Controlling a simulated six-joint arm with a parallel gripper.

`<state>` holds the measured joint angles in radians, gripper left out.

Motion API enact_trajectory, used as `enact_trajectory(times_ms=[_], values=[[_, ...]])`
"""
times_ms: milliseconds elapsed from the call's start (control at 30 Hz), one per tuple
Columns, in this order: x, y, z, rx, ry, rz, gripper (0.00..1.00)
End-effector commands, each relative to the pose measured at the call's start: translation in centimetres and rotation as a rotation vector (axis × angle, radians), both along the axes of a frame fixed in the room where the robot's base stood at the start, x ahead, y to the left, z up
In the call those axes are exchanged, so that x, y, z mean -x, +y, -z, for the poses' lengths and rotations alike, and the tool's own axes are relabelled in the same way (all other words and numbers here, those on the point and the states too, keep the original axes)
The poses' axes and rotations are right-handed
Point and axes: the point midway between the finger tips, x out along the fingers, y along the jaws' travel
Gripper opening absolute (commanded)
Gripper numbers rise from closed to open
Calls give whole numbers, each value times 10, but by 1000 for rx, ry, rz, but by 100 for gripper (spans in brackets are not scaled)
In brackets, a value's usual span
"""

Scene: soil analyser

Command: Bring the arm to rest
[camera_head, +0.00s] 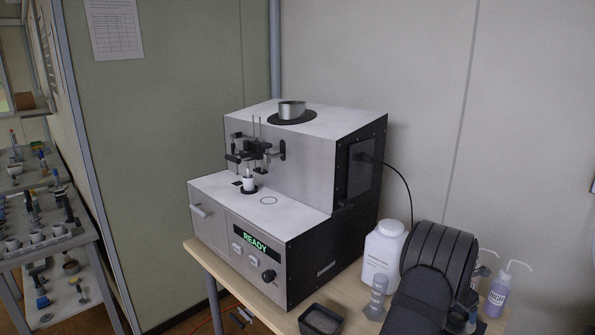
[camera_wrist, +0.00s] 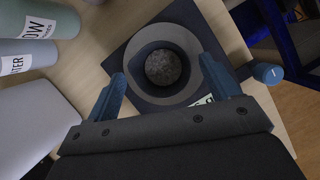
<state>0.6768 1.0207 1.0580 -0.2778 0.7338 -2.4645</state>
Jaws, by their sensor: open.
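My gripper (camera_wrist: 166,78) shows in the wrist view as two blue fingers, spread apart with nothing held between them. A round grey dish (camera_wrist: 187,38) with dark, grainy contents lies beyond the fingertips on a dark square base (camera_wrist: 122,48); how far below the fingers it is I cannot tell. In the head view, my black arm (camera_head: 432,270) shows at the lower right, and I cannot make out the gripper there. The soil analyser (camera_head: 290,190) stands left of it with its green READY display (camera_head: 255,243) lit. A small white cup (camera_head: 249,184) sits on the analyser's front deck.
A white jug (camera_head: 382,258) and a wash bottle (camera_head: 498,295) stand close to my arm. A dark tray (camera_head: 320,322) is at the table's front edge. Labelled containers (camera_wrist: 45,22) are at the upper left in the wrist view. A wall is behind the analyser.

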Motion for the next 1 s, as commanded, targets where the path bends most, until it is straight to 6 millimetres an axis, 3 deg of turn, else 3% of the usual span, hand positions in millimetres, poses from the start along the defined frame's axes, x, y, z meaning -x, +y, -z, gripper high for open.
enact_trajectory(times_ms=[500,767,1000], values=[[1,0,-7,-1,2,0,81],[1,1,21,-4,4,0,81],[7,16,-22,0,0,0,81]])
